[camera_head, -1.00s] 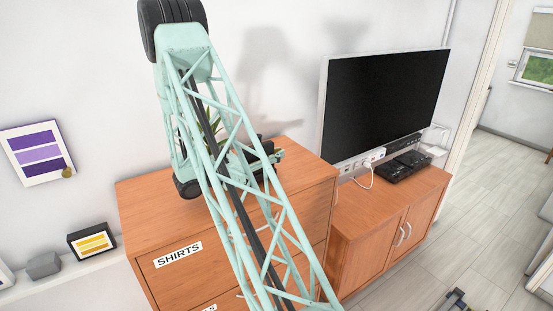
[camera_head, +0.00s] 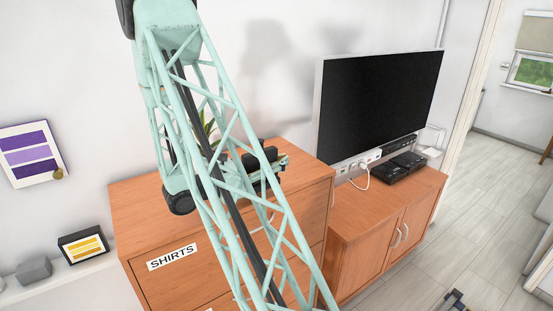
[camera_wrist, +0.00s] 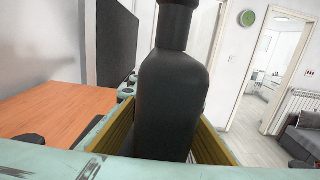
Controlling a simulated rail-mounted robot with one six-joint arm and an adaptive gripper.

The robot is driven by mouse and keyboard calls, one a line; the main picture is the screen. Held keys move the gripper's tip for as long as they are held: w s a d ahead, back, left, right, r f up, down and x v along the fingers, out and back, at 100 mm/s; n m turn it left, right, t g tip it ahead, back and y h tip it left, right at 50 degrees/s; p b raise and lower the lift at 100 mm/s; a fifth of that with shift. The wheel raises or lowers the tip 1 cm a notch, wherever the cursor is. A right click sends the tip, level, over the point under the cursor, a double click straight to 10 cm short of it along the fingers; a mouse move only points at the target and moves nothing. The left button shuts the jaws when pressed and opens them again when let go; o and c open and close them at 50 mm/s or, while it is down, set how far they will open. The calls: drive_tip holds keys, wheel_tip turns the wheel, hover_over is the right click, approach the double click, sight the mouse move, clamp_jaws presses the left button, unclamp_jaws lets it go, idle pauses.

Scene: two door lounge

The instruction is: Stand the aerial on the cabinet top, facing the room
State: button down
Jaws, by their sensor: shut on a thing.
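My gripper (camera_head: 268,168) is in front of and above the right part of the tall chest's top in the head view, partly behind my own arm. It is shut on a dark, bottle-shaped thing with a narrower neck, which I take to be the aerial (camera_wrist: 172,105). It stands upright between the yellow finger pads in the wrist view; its top is cut off. In the head view only a small dark part of it (camera_head: 260,153) shows. The low two-door cabinet (camera_head: 385,225) is to the right. I cannot tell which side of the aerial is its front.
A television (camera_head: 380,105) stands on the low cabinet, with a white socket strip (camera_head: 364,161) and a black box (camera_head: 396,170) in front. The SHIRTS chest (camera_head: 140,205) has bare top at its left and front. Green leaves (camera_head: 208,125) show behind my arm.

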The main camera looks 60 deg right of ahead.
drive_tip(key=shift+s+a+r+b, duration=0.15)
drive_tip(key=shift+s+a+b, duration=0.05)
drive_tip(key=shift+s+a, duration=0.8)
drive_tip(key=shift+s+a+r+b, duration=0.15)
drive_tip(key=shift+s+a, duration=0.75)
drive_tip(key=shift+s, duration=0.15)
drive_tip(key=shift+s+d, duration=0.1)
drive_tip(key=shift+d, duration=0.05)
